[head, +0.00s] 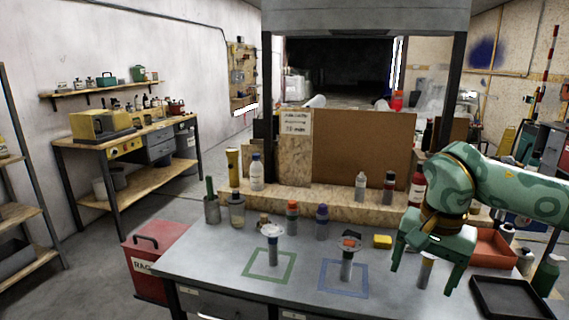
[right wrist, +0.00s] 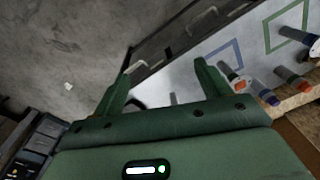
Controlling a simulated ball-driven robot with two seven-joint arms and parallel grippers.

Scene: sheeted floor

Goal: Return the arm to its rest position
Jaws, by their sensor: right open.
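My right arm (head: 515,185) comes in from the right of the head view, green with a darker pattern. Its gripper (head: 426,277) hangs over the right part of the grey table (head: 215,262), fingers pointing down and spread apart. A small grey bottle (head: 426,272) shows between the fingers; it looks to be behind them, and I cannot tell how far. In the right wrist view the gripper (right wrist: 162,86) is open, with nothing held between its fingers. My left gripper is in neither view.
On the table, a disc-topped grey bottle (head: 273,256) stands in a green square and another (head: 347,268) in a blue square. Several bottles stand behind. A yellow block (head: 382,242), a red tray (head: 490,249) and a black tray (head: 508,299) lie near the arm.

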